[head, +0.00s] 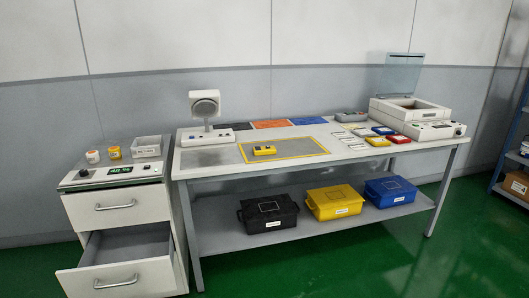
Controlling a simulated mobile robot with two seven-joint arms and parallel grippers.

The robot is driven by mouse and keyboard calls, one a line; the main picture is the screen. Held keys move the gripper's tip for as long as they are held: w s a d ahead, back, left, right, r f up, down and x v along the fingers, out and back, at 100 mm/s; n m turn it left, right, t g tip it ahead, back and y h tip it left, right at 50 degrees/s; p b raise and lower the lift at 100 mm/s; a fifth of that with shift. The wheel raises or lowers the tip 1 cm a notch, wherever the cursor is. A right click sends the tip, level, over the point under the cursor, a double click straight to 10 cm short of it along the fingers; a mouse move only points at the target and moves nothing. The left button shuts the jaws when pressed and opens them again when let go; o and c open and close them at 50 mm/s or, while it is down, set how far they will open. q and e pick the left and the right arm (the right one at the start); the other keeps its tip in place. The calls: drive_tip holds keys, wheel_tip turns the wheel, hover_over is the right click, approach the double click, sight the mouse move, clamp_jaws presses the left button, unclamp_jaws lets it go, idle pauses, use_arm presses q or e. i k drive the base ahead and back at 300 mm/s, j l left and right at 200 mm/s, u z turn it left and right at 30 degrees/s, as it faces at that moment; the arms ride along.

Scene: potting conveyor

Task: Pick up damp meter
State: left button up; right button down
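No thing in view can be read for certain as the damp meter. A small yellow device with dark parts on top (264,150) lies on a grey mat with a yellow border (300,156) on the table. A panel with a lit green digital display (120,171) is on top of the drawer cabinet at the left; its digits are small. Neither of my grippers shows in the head view, and nothing is seen touching these things.
The white table (220,175) has a speaker-like unit (205,105) at left and a lidded machine (405,110) at right. Several small coloured boxes lie near the machine. Black (268,214), yellow (335,203) and blue (391,190) bins sit below. The cabinet's lower drawer (120,278) stands open.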

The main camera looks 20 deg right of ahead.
sight(266, 150)
drive_tip(key=z, duration=0.65)
drive_tip(key=i+j+z, duration=0.15)
drive_tip(key=z, duration=0.2)
drive_tip(key=i+j+z, duration=0.5)
drive_tip(key=z, duration=0.15)
drive_tip(key=j, duration=0.1)
